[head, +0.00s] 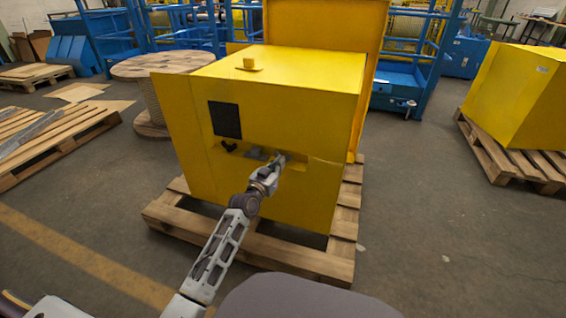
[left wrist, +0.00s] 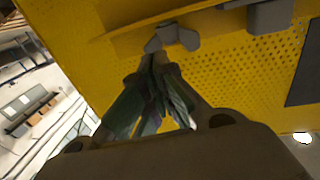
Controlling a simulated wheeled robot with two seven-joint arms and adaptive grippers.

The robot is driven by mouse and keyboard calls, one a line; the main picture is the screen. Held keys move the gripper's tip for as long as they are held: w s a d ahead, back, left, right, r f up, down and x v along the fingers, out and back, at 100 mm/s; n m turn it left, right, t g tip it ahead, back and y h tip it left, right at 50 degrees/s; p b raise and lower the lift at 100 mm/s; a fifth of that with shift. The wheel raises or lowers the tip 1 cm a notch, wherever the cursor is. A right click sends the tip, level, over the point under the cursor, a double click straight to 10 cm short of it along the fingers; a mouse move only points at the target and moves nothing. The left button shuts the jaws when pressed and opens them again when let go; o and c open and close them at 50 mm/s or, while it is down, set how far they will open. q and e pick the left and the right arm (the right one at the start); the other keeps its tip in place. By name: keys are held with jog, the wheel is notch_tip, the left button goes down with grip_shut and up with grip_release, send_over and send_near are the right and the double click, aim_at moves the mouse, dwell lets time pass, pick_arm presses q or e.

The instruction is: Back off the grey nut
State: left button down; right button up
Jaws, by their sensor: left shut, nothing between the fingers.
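The grey nut (left wrist: 180,37) shows in the left wrist view as a winged grey piece on the yellow machine, just beyond my left fingertips. My left gripper (left wrist: 160,60) is shut with nothing between its fingers; its tips overlap the nut's near edge in the picture, and I cannot tell whether they touch it. In the head view my left gripper (head: 281,159) reaches the recess in the front of the yellow machine (head: 320,190) and hides most of the nut. My right gripper is not in view.
A grey block (head: 255,153) sits in the recess beside the gripper, with a black knob (head: 229,146) farther left and a black panel (head: 225,120) above. The machine stands on a wooden pallet (head: 290,258).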

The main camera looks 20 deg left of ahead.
pick_arm(q)
jog(key=w, duration=0.1)
jog(key=w+b, duration=0.1)
jog(key=w, duration=0.1)
jog(key=shift+w+d, duration=0.1)
jog(key=shift+d, duration=0.2)
dwell(0.3)
jog(key=shift+w, duration=0.1)
jog(key=shift+w, duration=0.1)
jog(key=shift+w+d+r+p, duration=0.2)
jog(key=shift+w+p, duration=0.05)
jog(key=shift+p, duration=0.5)
jog(key=shift+w+d+p, duration=0.1)
jog(key=shift+p, duration=0.25)
jog(key=shift+f, duration=0.1)
